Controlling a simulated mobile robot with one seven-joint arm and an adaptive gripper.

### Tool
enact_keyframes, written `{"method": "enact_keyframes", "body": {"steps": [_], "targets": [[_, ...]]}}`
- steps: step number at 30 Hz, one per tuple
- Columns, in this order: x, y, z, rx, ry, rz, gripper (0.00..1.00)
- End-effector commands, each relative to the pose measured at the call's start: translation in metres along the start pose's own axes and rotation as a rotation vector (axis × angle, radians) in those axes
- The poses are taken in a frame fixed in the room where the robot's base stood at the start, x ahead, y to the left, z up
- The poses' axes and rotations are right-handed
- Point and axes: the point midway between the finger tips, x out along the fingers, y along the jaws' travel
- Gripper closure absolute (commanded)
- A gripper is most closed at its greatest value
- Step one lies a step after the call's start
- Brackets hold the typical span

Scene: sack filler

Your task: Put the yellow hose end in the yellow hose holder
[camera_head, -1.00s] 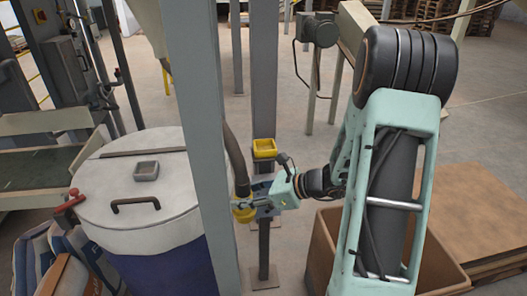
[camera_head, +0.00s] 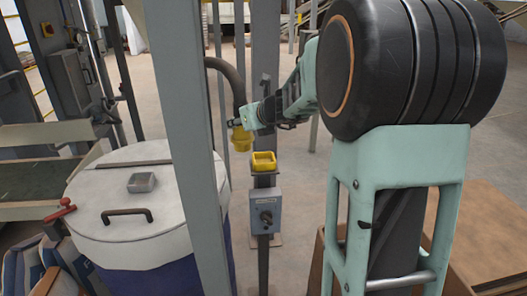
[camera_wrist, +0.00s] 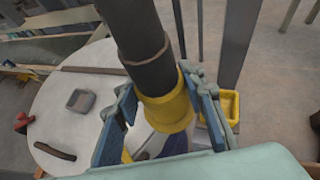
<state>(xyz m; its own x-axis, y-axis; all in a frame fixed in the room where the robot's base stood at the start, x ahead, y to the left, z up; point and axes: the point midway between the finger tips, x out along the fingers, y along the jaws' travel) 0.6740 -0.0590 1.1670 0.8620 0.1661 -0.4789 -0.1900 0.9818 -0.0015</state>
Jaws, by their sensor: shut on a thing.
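The yellow hose end (camera_head: 241,141) hangs from a dark hose, roughly upright, beside the grey post. My gripper (camera_head: 239,122) is shut on it, coming in from the right. In the wrist view the yellow hose end (camera_wrist: 168,110) sits between the two blue-padded fingers of my gripper (camera_wrist: 163,118). The yellow hose holder (camera_head: 263,161) is a square open cup on a grey post, lower and a little right of the hose end in the head view. It also shows right of the right finger in the wrist view (camera_wrist: 230,106), and looks empty.
A grey control box (camera_head: 265,211) is below the holder. A thick grey column (camera_head: 185,120) stands left of the hose. A white-lidded drum (camera_head: 128,205) is further left, with a small grey square cup (camera_head: 142,182) on its lid. A brown bin (camera_head: 317,262) is lower right.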

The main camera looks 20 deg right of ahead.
Motion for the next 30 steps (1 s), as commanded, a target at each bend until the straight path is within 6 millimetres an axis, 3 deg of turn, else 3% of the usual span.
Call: {"method": "enact_keyframes", "body": {"steps": [6,12,23,30], "targets": [[0.029,-0.049,-0.010,0.003,0.001,-0.002,0.95],[0.058,-0.078,-0.036,0.003,0.001,0.001,0.95],[0.080,-0.101,-0.056,0.000,0.000,0.000,0.95],[0.093,-0.099,-0.081,0.000,-0.002,0.002,0.95]]}}
